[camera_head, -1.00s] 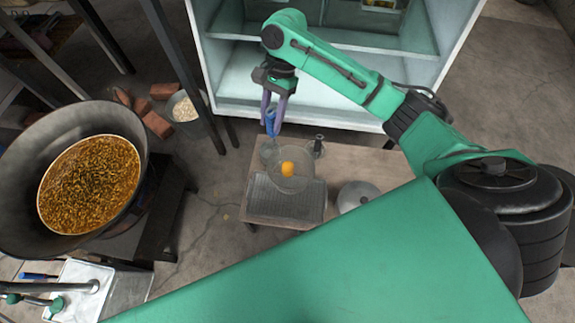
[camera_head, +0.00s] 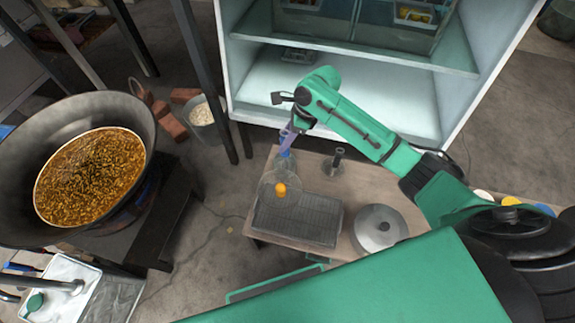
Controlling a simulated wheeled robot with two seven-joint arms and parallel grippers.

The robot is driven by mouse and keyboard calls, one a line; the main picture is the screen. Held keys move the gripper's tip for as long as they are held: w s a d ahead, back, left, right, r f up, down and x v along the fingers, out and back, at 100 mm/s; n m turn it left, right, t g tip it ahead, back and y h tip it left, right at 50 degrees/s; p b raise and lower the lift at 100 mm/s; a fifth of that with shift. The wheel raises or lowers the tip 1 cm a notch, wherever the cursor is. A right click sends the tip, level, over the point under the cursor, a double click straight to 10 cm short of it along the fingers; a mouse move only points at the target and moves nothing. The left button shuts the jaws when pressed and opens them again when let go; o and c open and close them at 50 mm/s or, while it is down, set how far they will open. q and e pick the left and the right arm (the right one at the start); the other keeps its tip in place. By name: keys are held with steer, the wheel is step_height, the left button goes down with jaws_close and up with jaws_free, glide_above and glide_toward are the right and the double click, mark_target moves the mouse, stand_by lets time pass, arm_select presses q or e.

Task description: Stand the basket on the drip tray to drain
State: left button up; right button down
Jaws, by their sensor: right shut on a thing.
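My right gripper (camera_head: 287,142) is shut on the blue handle (camera_head: 286,139) of a see-through basket. The basket (camera_head: 268,187) hangs tilted below the gripper, with an orange piece (camera_head: 280,189) showing in or through it. The drip tray (camera_head: 315,222) is a dark grey, ribbed rectangle lying on a low wooden table. The basket overlaps the tray's back left corner in the picture. I cannot tell whether it touches the tray. My left gripper is not in view.
A round metal lid (camera_head: 379,230) lies right of the tray, and a small dark metal stand (camera_head: 336,162) is behind it. A big wok (camera_head: 88,170) of brown food stands left. An open white cabinet (camera_head: 345,95) is behind the table.

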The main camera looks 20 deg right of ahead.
step_height(320, 180, down, 11)
steer(key=shift+r+b, duration=0.1)
steer(key=shift+b, duration=1)
steer(key=c, duration=0.5)
jaws_free()
steer(key=p+v, duration=0.3)
steer(key=v, duration=0.9)
steer(key=shift+a, duration=0.1)
